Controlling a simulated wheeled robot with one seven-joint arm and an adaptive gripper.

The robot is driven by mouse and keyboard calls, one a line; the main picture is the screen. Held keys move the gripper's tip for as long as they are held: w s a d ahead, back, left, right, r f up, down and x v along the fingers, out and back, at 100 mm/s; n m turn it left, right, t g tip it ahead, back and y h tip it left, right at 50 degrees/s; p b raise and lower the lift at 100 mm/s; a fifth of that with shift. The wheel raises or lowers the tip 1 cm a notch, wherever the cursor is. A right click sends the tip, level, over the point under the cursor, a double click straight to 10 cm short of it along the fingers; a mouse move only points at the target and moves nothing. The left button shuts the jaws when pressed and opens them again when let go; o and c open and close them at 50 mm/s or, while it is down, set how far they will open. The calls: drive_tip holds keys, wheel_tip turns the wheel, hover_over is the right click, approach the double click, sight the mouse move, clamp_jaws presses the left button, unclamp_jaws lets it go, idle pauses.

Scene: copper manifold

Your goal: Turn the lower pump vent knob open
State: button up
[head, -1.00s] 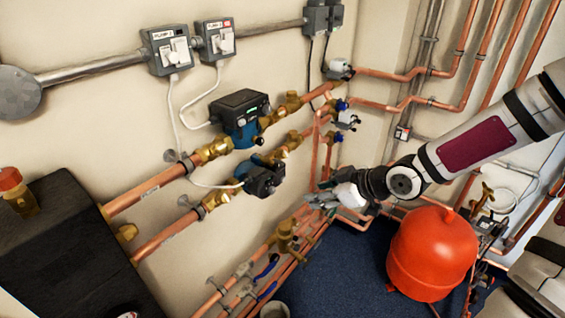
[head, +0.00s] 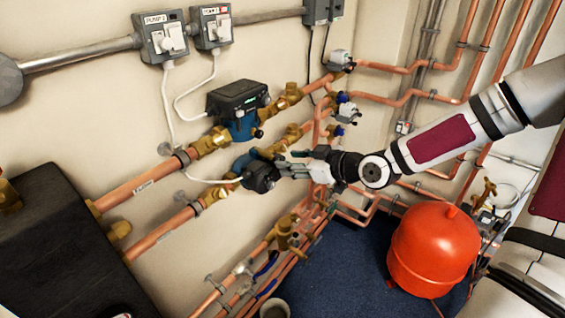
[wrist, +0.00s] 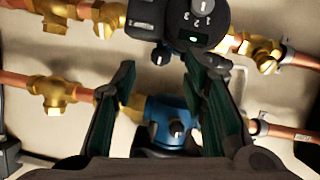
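The lower pump (head: 262,177) has a black control box and a blue body, and sits on the lower copper pipe. In the wrist view its control box (wrist: 200,12) is at the top, seemingly seen upside down. A small dark knob with a pale mark, apparently its vent knob (wrist: 160,56), shows just below the box, between my fingertips. In the head view I cannot make the knob out. My gripper (head: 285,164) is open, fingers pointing at the pump from the right. My gripper (wrist: 160,62) appears empty; whether a finger touches the knob is unclear.
The upper pump (head: 238,110) is just above, and its similar knob (wrist: 178,130) shows lower in the wrist view. Brass valves (head: 290,97) and copper pipes surround both pumps. A red vessel (head: 432,250) stands on the blue floor (head: 345,270), which has clear room.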

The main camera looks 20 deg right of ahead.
sight(276, 159)
drive_tip(key=shift+x, duration=1.8)
drive_tip(key=shift+s, duration=0.1)
clamp_jaws()
